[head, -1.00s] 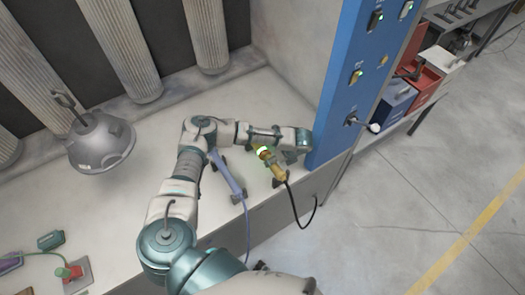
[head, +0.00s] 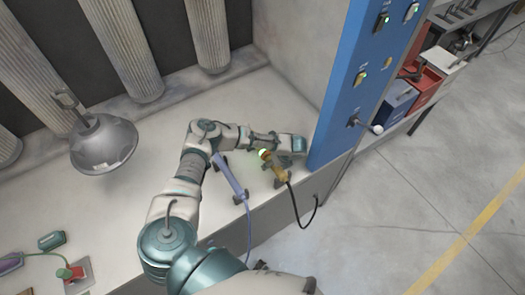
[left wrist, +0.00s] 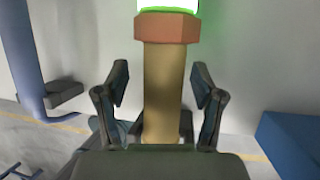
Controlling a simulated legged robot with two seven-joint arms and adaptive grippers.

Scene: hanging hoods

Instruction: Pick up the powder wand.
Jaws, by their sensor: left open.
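A yellow wand (head: 276,167) with a green glowing tip and a black cable stands at the front edge of the counter, just left of the blue panel. I cannot tell for sure that it is the powder wand; a slim blue-violet wand (head: 230,178) leans to its left. In the left wrist view the yellow wand (left wrist: 164,85) rises between the spread fingers of my left gripper (left wrist: 160,88), with a gap visible on both sides. The gripper is open; its fingers are largely hidden by my wrist in the head view. My right gripper is not in view.
The blue panel (head: 340,95) with switches and a lever rises close to the right of my wrist. A grey hood (head: 104,146) hangs at the left. A green tool (head: 52,240) and a red one (head: 76,277) lie at the front left. The counter's middle is clear.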

